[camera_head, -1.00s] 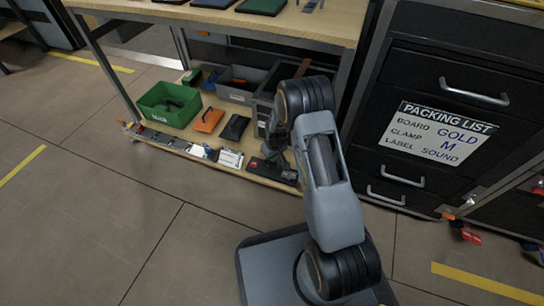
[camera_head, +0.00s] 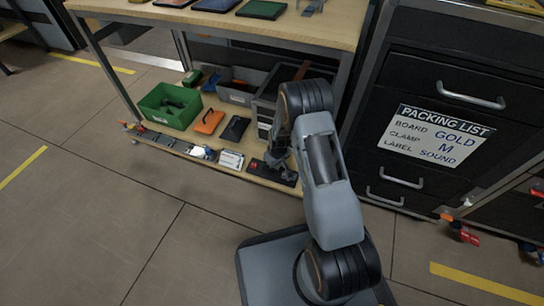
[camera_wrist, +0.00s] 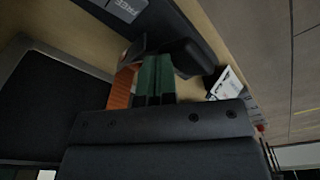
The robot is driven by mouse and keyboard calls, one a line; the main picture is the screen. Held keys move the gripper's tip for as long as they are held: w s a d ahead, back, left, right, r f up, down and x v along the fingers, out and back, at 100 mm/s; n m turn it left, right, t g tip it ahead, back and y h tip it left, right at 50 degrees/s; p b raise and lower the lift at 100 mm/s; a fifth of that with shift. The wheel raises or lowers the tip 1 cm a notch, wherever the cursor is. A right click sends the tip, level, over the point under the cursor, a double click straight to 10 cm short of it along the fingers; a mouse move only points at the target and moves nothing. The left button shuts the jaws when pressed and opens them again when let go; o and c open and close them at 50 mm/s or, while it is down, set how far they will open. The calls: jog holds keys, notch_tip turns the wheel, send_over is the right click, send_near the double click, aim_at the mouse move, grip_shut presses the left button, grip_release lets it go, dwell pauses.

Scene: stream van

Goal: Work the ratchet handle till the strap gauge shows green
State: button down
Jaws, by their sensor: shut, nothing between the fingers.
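A black base plate (camera_head: 283,178) with a small red mark lies at the right end of the low shelf. It likely carries the ratchet. In the wrist view, a dark plate with a grey label reading FREE (camera_wrist: 125,8) is at the top. A dark block, perhaps the ratchet handle (camera_wrist: 190,56), is just right of my fingertips. An orange strap-like strip (camera_wrist: 121,88) shows left of them. My gripper (camera_wrist: 155,72) is shut and empty, its greenish fingers close together. In the head view my gripper (camera_head: 280,163) is low over the plate. I cannot tell whether it touches the handle. No gauge colour is readable.
The low shelf also holds a green bin (camera_head: 170,106), an orange item (camera_head: 208,121), a black item (camera_head: 235,128), a white card (camera_head: 231,159) and grey bins. The bench top (camera_head: 235,27) is overhead. Black drawers (camera_head: 430,140) stand at right.

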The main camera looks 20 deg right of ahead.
jog(key=shift+s+d+r, duration=0.15)
jog(key=shift+s+d, duration=0.05)
jog(key=shift+s, duration=0.25)
notch_tip(320, 180, up, 14)
jog(key=s+p, duration=0.1)
jog(key=p, duration=0.5)
jog(key=shift+s+d, duration=0.2)
jog(key=shift+d, duration=0.05)
dwell(0.6)
jog(key=s+a+r+m+t+p, duration=0.1)
jog(key=s+r+p, duration=0.2)
jog(key=r+p, duration=1.1)
jog(key=s+r+m+p, duration=0.1)
jog(key=s+r+p, duration=0.3)
jog(key=r, duration=1.9)
jog(key=s+r+p, duration=0.4)
jog(key=r+p, duration=0.1)
jog(key=r, duration=0.3)
jog(key=s+r+m+t+p, duration=0.1)
jog(key=s+r+p, duration=0.3)
jog(key=r+p, duration=0.2)
jog(key=s+r+m+p, duration=0.1)
jog(key=s+r+p, duration=0.3)
jog(key=r, duration=0.6)
jog(key=shift+s+a+r+p, duration=0.25)
jog(key=shift+a+r+p, duration=0.1)
jog(key=shift+p, duration=0.7)
